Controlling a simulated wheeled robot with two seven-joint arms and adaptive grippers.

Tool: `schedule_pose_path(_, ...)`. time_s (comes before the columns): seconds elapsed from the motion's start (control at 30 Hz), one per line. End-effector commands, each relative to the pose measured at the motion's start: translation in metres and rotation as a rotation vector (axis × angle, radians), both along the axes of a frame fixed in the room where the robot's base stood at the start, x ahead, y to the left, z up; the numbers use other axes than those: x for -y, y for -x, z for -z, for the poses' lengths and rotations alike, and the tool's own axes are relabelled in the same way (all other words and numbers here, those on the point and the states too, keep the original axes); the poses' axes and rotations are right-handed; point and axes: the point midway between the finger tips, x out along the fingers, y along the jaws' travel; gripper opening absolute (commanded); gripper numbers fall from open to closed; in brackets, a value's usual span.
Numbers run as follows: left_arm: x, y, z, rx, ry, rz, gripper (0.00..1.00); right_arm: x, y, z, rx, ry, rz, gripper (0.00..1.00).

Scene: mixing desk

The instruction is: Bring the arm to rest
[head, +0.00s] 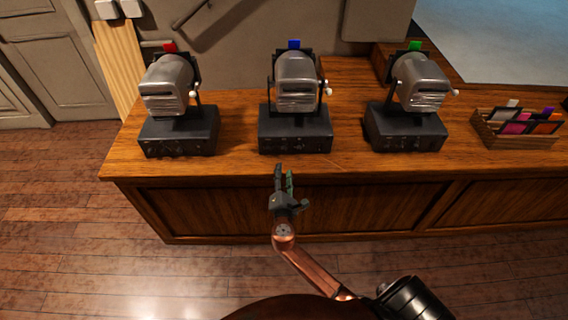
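My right gripper (284,180) is in front of the desk's front edge, below the middle lamp in the picture. Its two fingers point toward the desk with a narrow gap between them, and I see nothing held in it. Its copper-coloured arm comes in from the lower right. The gripper appears apart from the lamp's black base. My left gripper is not in view.
The wooden desk (240,171) carries three grey lamps on black bases: red-tagged (168,85), blue-tagged (297,82) and green-tagged (421,83). A wooden box (487,131) of coloured cards stands at the right. The floor (60,240) at the left is clear.

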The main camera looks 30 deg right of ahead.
Motion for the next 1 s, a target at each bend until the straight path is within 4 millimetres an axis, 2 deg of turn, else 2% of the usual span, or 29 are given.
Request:
schedule_pose_path(0.2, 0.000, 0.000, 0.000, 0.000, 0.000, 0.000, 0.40, -0.010, 0.016, 0.000, 0.000, -0.001, 0.001, 0.33)
schedule_pose_path(0.77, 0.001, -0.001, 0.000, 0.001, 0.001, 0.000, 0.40, -0.011, 0.017, 0.001, -0.001, -0.002, 0.001, 0.33)
schedule_pose_path(0.87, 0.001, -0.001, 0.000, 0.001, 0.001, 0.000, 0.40, -0.009, 0.018, 0.017, -0.023, -0.029, -0.003, 0.33)
schedule_pose_path(0.97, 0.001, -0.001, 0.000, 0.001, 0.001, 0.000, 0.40, -0.007, 0.022, 0.059, -0.074, -0.108, -0.012, 0.33)
schedule_pose_path(1.0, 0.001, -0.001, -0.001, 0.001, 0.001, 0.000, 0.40, -0.006, 0.026, 0.084, -0.103, -0.155, -0.012, 0.33)
